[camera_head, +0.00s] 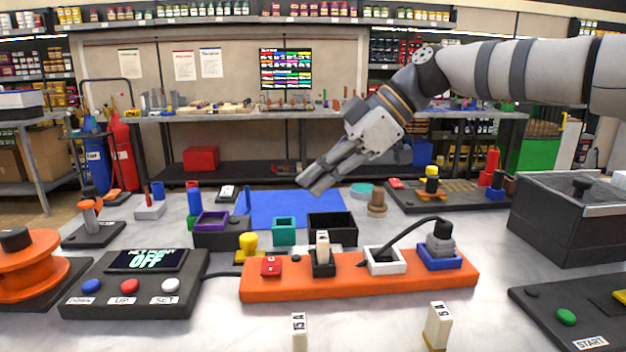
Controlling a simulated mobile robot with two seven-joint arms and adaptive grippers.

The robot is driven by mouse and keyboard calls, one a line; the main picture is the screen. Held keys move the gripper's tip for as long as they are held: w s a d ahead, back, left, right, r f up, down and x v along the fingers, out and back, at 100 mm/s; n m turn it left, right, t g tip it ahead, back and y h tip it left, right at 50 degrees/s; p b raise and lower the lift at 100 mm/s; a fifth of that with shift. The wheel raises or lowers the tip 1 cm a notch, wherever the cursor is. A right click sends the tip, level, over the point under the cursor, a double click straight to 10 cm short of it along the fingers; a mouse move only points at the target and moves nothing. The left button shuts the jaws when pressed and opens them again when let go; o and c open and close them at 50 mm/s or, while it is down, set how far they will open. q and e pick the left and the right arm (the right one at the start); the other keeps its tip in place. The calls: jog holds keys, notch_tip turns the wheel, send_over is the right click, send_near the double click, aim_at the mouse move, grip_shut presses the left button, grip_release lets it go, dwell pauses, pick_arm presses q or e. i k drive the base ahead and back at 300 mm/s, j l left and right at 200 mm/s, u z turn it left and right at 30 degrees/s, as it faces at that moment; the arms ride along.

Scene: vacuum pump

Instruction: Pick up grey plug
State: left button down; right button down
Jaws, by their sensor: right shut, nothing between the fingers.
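The grey plug (439,244) stands upright in the blue-framed socket (457,264) at the right end of the orange board (310,287). It has a dark top, and a black cable (402,229) arches from the plug to the left, down to the white-framed socket (385,268). My right gripper (318,186) comes in from the upper right. It is shut and empty, above the blue mat, to the upper left of the plug and well apart from it. My left gripper is out of view.
A fuse (322,247) marked 15 A stands in a black holder on the board, and two more fuses stand in front. A black tray (332,227) and teal box (284,232) sit behind. A dark machine (575,215) stands at the right. The blue mat (280,209) is largely clear.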

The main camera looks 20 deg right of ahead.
aim_at(440, 244)
jog(key=k, duration=1)
